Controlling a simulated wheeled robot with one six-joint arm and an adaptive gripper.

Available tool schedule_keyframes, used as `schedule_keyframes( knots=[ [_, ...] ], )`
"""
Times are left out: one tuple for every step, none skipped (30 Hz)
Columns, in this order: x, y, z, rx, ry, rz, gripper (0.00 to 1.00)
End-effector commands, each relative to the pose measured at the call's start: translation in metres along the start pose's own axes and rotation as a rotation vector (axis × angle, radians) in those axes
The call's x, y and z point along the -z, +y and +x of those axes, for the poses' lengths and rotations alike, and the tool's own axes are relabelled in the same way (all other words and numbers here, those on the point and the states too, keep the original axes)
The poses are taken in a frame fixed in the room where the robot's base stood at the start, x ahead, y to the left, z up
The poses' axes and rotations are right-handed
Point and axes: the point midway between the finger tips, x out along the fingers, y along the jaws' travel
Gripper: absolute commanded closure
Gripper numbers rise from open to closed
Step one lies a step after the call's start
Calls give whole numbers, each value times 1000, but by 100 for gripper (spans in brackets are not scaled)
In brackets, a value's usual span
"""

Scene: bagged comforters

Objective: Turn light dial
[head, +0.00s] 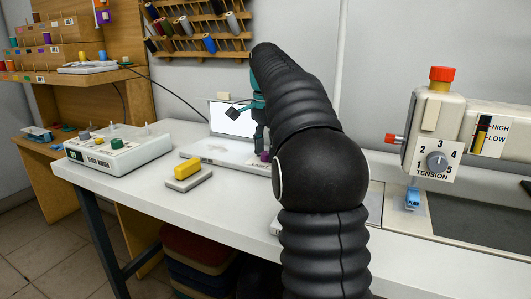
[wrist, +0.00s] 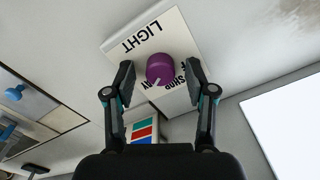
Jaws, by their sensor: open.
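The purple light dial (wrist: 159,69) sits on a white plate (wrist: 118,48) marked LIGHT in the wrist view. Its white pointer mark faces the lower left of that picture. More lettering on the plate is partly covered by my right finger. My gripper (wrist: 160,73) is open, with one fingertip on each side of the dial. Gaps show between the fingertips and the dial. In the head view the dial (head: 264,156) shows small beside my arm, which hides much of its plate. My gripper's teal and dark parts (head: 247,108) show above it.
A white screen (head: 232,119) stands behind the dial. A yellow-topped block (head: 188,168) and a white box with knobs (head: 116,146) lie to the left on the white table (head: 215,216). A machine with a tension dial (head: 436,160) stands right of my arm. Thread spools hang on the wall rack.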

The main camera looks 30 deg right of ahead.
Motion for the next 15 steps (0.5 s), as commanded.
schedule_keyframes(
  knots=[
    [0, 0, 0, 0, 0, 0, 45],
    [0, 0, 0, 0, 0, 0, 45],
    [0, 0, 0, 0, 0, 0, 45],
    [0, 0, 0, 0, 0, 0, 45],
    [0, 0, 0, 0, 0, 0, 45],
    [0, 0, 0, 0, 0, 0, 45],
    [0, 0, 0, 0, 0, 0, 45],
    [0, 0, 0, 0, 0, -1, 52],
    [0, 0, 0, 0, 0, -1, 62],
    [0, 0, 0, 0, 0, -1, 70],
    [0, 0, 0, 0, 0, -1, 77],
    [0, 0, 0, 0, 0, 0, 87],
    [0, 0, 0, 0, 0, 0, 95],
    [0, 0, 0, 0, 0, 0, 100],
    [0, 0, 0, -1, 0, 0, 100]
  ],
)
